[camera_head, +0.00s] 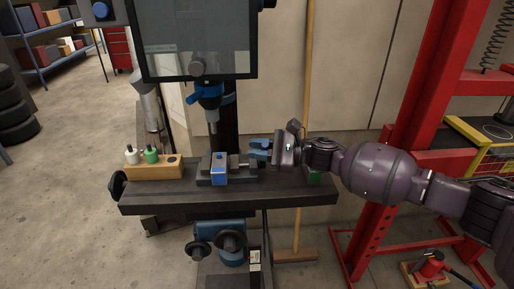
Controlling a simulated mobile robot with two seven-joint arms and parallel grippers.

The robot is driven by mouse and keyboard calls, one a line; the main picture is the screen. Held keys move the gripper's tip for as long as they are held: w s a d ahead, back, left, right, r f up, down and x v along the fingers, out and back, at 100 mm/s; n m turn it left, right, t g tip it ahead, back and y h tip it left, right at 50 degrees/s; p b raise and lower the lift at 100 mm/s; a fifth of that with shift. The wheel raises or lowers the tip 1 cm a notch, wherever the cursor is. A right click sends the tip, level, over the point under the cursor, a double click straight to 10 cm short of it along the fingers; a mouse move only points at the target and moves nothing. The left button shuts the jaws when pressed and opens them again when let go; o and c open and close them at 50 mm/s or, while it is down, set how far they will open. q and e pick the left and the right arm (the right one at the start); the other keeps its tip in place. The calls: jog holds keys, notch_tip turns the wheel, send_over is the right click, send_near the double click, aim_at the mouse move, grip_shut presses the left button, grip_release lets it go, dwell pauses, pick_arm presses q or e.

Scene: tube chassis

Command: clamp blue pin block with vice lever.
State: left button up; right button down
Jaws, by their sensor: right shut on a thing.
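The blue pin block (219,178) sits in the dark vice (205,180) on the machine table. It stands upright between the vice jaws; how tightly they bear on it is too small to tell. My right gripper (256,148) comes in from the right, with its blue fingers at the right end of the vice. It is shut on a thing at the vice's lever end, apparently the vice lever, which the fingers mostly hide. My left gripper is not in view.
A wooden holder (154,172) with a white and a green bottle stands at the table's left. The blue drill head (207,92) hangs above the vice. A red frame (420,110) stands at right.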

jog(key=s+f+n+b, duration=0.1)
jog(key=f+n+b, duration=0.1)
jog(key=s+f+n+b, duration=0.1)
jog(key=s+n+b, duration=0.1)
jog(key=shift+f+n+y, duration=0.35)
jog(key=shift+n+y, duration=0.05)
jog(key=shift+s+f+n+b, duration=0.2)
jog(key=shift+s+n+b, duration=0.05)
jog(key=shift+n+b, duration=0.3)
jog(key=shift+s+n, duration=0.15)
jog(key=shift+n, duration=0.2)
jog(key=shift+b, duration=0.35)
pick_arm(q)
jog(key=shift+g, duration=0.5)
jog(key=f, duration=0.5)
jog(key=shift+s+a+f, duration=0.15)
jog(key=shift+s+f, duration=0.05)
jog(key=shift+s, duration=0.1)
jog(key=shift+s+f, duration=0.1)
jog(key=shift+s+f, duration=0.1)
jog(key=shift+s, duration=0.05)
pick_arm(e)
jog(key=c, duration=1.1)
grip_release()
jog(key=shift+o, duration=0.2)
